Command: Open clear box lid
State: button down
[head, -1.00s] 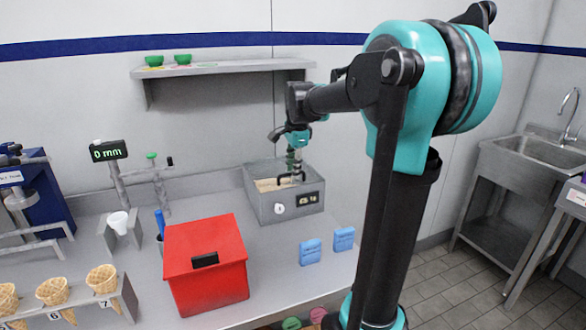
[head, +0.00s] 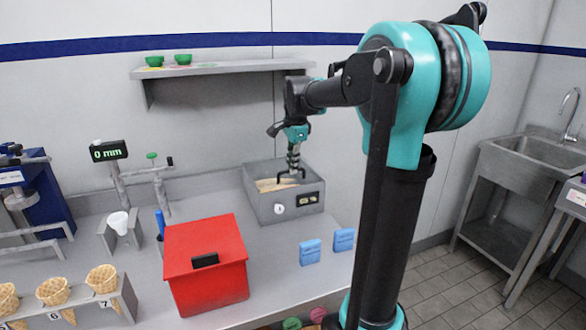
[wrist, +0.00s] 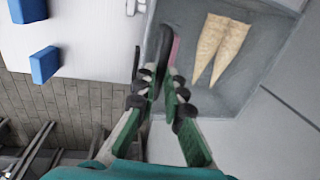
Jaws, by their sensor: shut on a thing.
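A grey metal box (head: 272,208) stands against the back wall in the head view, with pale cones inside. The cones (wrist: 221,45) show clearly in the wrist view, lying side by side in the box. A black handle (head: 280,182) stands over the box opening; it also shows in the wrist view (wrist: 163,48). The clear lid itself is hard to make out. My gripper (head: 292,171) points down over the box. In the wrist view its two green fingers (wrist: 162,88) are shut on the black handle. The exact contact is partly hidden by the fingers.
A red lidded box (head: 205,275) stands at the front left of the box. A shelf (head: 225,67) hangs above. Several waffle cones (head: 52,288) stand in a holder at the left.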

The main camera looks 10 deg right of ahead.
jog(key=w+r, duration=0.4)
jog(key=r, duration=0.3)
jog(key=shift+a+r+g, duration=0.4)
jog(key=c, duration=1.6)
grip_release()
jog(key=shift+w+f, duration=0.15)
notch_tip(320, 180, up, 12)
jog(key=shift+s, duration=0.45)
